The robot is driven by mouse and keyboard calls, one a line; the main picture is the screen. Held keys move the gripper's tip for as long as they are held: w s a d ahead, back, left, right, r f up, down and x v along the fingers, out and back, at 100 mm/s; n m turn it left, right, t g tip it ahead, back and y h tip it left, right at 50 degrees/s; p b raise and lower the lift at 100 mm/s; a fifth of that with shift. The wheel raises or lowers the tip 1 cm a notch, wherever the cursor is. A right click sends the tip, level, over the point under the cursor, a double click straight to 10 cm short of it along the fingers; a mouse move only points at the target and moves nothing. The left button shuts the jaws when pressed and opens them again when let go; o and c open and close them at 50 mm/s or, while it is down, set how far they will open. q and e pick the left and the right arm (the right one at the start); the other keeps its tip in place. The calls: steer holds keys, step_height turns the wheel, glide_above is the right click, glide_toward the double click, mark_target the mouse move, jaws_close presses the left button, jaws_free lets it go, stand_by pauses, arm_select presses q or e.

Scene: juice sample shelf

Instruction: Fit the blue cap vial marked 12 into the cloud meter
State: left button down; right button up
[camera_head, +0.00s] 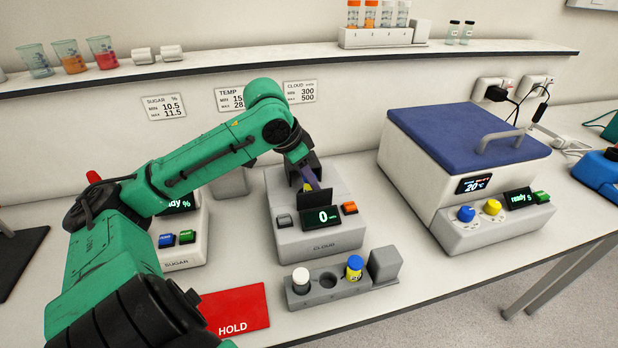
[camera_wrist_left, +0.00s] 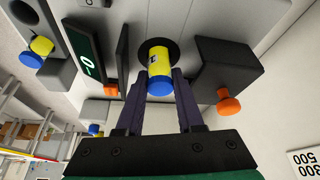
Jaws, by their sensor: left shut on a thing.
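The cloud meter (camera_head: 318,240) stands mid-bench, its display reading 0. My left gripper (camera_head: 310,181) reaches down over its top, behind the dark upright flap (camera_head: 314,198). In the left wrist view its fingers are shut on a vial with a blue cap and yellow label (camera_wrist_left: 159,68). The vial's far end is at the dark round opening (camera_wrist_left: 158,46) of the meter; I cannot tell how deep it sits. Its mark is not readable. Another blue-capped, yellow-labelled vial (camera_head: 354,268) stands in the grey rack (camera_head: 328,292). My right gripper is not in view.
The rack also holds a white-capped vial (camera_head: 301,280); its middle hole is empty. The sugar meter (camera_head: 182,255) is left, the blue-lidded bath (camera_head: 465,135) right. A red HOLD mat (camera_head: 235,308) lies in front. A shelf (camera_head: 260,62) runs above, behind my arm.

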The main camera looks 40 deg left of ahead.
arm_select(q)
steer(key=shift+r, duration=0.1)
steer(key=shift+f+b, duration=0.5)
steer(key=shift+f, duration=0.6)
steer(key=shift+s+d+f, duration=0.1)
steer(key=shift+s+f, duration=0.05)
steer(key=shift+f, duration=0.15)
